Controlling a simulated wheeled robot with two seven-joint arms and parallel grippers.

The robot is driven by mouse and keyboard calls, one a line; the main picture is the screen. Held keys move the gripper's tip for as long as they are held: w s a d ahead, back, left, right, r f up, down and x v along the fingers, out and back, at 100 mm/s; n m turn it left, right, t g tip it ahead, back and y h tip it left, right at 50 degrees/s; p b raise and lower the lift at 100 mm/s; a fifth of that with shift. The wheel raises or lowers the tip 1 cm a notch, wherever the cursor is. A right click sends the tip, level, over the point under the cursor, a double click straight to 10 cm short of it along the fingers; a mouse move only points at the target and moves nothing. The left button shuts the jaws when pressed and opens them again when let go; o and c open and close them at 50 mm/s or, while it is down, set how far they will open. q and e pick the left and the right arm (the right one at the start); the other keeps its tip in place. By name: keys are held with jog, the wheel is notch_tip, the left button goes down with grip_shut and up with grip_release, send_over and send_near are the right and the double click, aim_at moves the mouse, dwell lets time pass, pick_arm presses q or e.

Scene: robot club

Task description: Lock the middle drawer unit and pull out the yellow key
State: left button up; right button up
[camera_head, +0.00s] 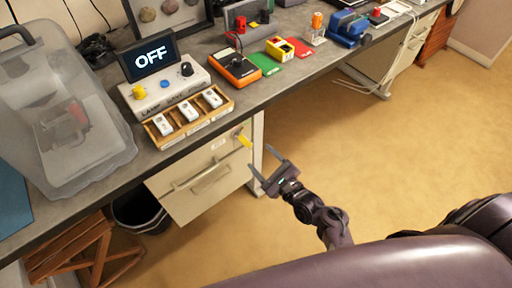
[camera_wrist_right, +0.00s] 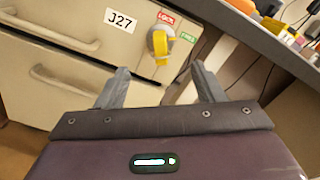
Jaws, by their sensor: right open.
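The drawer unit (camera_head: 172,206) is a cream cabinet under the desk, its drawers shut as far as I see. It also shows in the wrist view (camera_wrist_right: 60,75), with a J27 label. The yellow key (camera_head: 244,140) sits in the lock at its upper right corner. In the wrist view the key (camera_wrist_right: 161,46) has a red LOCK label above it and a green FREE label to its right. I cannot tell which label it is turned to. My right gripper (camera_head: 260,157) is open and empty, its fingers short of the key and apart from it. My left gripper is not in view.
The desk edge (camera_head: 150,166) overhangs the unit. On the desk are a clear plastic bin (camera_head: 60,120), a control box with an OFF screen (camera_head: 150,56) and a wooden tray (camera_head: 158,143). A black bin (camera_head: 138,212) stands left of the unit. Floor to the right is clear.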

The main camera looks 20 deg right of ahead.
aim_at(249, 146)
jog(key=b+x, duration=0.3)
jog(key=x, duration=0.4)
jog(key=shift+w+a, duration=0.1)
jog(key=shift+w, duration=0.2)
jog(key=shift+b+x, duration=0.35)
jog(key=shift+x, duration=0.45)
grip_shut()
jog(key=shift+r+n+p, duration=0.1)
jog(key=shift+n+p, duration=0.2)
jog(key=shift+n, duration=1.4)
